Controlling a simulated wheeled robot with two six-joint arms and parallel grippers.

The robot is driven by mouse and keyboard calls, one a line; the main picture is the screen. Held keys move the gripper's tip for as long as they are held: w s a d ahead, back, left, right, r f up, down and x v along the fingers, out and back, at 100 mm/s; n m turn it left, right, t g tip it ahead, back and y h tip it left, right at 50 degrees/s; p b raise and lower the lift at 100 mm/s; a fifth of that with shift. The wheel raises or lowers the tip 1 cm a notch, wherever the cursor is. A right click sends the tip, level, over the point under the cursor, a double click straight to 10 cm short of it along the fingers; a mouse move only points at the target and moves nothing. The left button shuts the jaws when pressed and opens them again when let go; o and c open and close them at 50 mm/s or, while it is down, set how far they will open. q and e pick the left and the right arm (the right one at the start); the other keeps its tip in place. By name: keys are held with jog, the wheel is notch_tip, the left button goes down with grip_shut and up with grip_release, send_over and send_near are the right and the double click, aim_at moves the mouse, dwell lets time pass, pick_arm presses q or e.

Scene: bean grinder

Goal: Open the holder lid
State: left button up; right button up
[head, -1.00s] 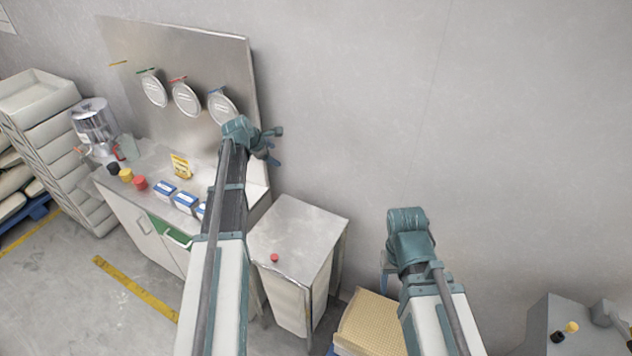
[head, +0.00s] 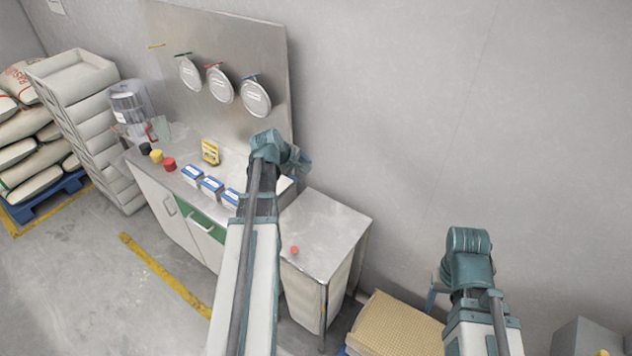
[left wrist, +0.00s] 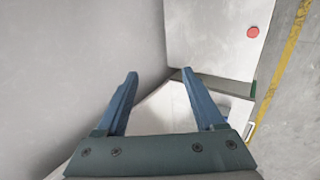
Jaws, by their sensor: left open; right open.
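Three round metal discs, which look like lids, hang in a row on the steel back panel: the left one (head: 189,74) under a green tag, the middle one (head: 220,86) under a red tag and the right one (head: 255,98) under a blue tag. All look closed against the panel. My left gripper (head: 304,162) is to the right of and below the right disc, apart from it. In the left wrist view its two blue fingers (left wrist: 160,72) are spread with nothing between them. My right gripper (head: 436,292) is low at the right by the wall, its fingers mostly hidden by its wrist.
Below the panel, a counter holds a grinder-like machine (head: 130,104), a yellow pack (head: 211,152), small colored caps and blue-white boxes (head: 211,187). A steel side table (head: 325,235) has a red button (head: 294,250). White crates (head: 90,120) stand at the left.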

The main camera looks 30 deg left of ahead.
pick_arm(q)
jog(key=b+x, duration=0.9)
jog(key=x, duration=0.3)
grip_shut()
dwell(1.1)
grip_release()
dwell(0.3)
